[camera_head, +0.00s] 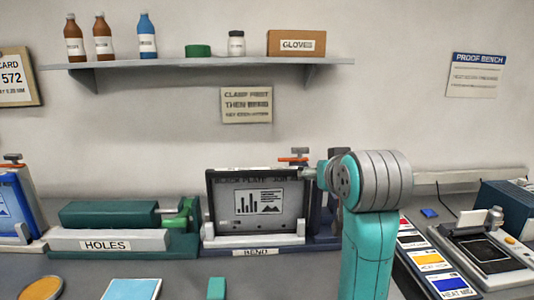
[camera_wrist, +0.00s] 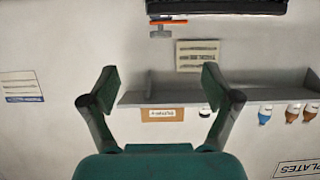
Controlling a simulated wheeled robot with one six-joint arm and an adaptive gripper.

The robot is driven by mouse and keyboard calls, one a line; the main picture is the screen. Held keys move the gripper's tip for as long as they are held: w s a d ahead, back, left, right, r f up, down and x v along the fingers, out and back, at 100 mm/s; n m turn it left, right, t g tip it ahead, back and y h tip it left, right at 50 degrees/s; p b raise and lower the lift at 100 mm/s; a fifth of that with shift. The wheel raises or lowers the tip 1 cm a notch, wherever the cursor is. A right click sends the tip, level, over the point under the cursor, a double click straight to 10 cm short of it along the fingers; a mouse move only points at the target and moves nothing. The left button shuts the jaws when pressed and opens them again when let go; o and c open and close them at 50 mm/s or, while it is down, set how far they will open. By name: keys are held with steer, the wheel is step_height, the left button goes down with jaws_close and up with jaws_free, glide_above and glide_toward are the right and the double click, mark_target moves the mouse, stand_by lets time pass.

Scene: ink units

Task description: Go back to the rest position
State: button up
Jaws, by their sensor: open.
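My gripper (camera_wrist: 158,80) shows in the wrist view with its two green fingers spread wide apart. Nothing is between the fingers; only the wall and shelf show beyond them. The wrist view is upside down. In the head view my teal arm rises at right of centre, and its grey-ringed joint hides part of the bench behind it. The gripper cannot be clearly made out there. A dark framed plate with a chart print (camera_head: 258,205) stands upright in the station labelled BEND (camera_head: 255,251), left of my arm. Its edge shows at the top of the wrist view (camera_wrist: 215,7).
A HOLES station (camera_head: 105,243) with a green roller stands left of the BEND station. Heat cards (camera_head: 430,260) and a dark-topped device (camera_head: 485,250) lie at right. A wall shelf (camera_head: 200,63) holds bottles and a GLOVES box (camera_head: 296,43). A light blue pad (camera_head: 132,288) lies in front.

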step_height(320, 180, down, 21)
steer(key=s+d, duration=0.2)
steer(key=s, duration=0.1)
steer(key=s+d+f, duration=0.2)
steer(key=s+f, duration=1)
steer(key=f, duration=0.4)
steer(key=s+d+f, duration=0.1)
steer(key=s+f, duration=0.3)
steer(key=s, duration=0.6)
steer(key=s+d+f, duration=0.1)
steer(key=s+f, duration=0.2)
steer(key=s, duration=0.7)
steer(key=s+r+t, duration=0.1)
steer(key=s+r, duration=0.3)
steer(key=s, duration=1.3)
steer(key=shift+s+d+r+m+h, duration=0.15)
steer(key=shift+s+m+h, duration=0.15)
steer(key=shift+s+h, duration=0.1)
